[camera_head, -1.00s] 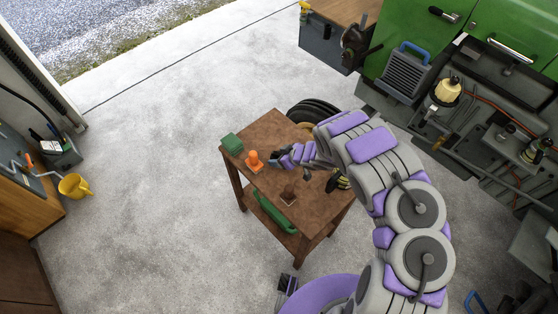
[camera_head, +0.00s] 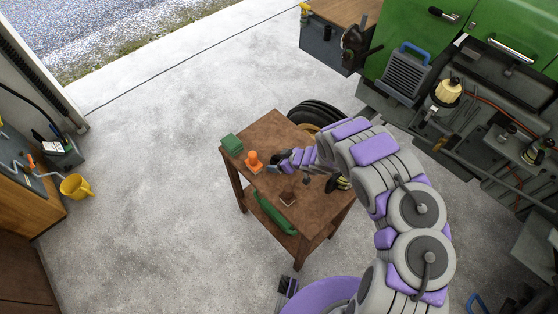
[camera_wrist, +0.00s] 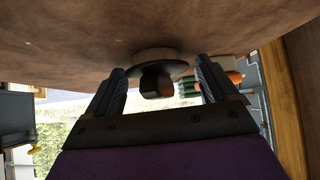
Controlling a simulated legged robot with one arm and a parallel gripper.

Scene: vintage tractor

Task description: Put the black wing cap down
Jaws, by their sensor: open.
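The black wing cap (camera_wrist: 156,82) shows in the middle of the wrist view, against the brown table top (camera_wrist: 70,35), with a round base behind it. That view looks upside down. My gripper (camera_wrist: 161,73) is open, with one finger on each side of the cap and visible gaps between. In the head view my gripper (camera_head: 277,165) is over the wooden table (camera_head: 262,130), just right of the orange cone (camera_head: 253,161). The cap cannot be made out clearly there.
A green box (camera_head: 231,143) sits at the table's left corner. A green object (camera_head: 272,213) shows at the table's front side.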

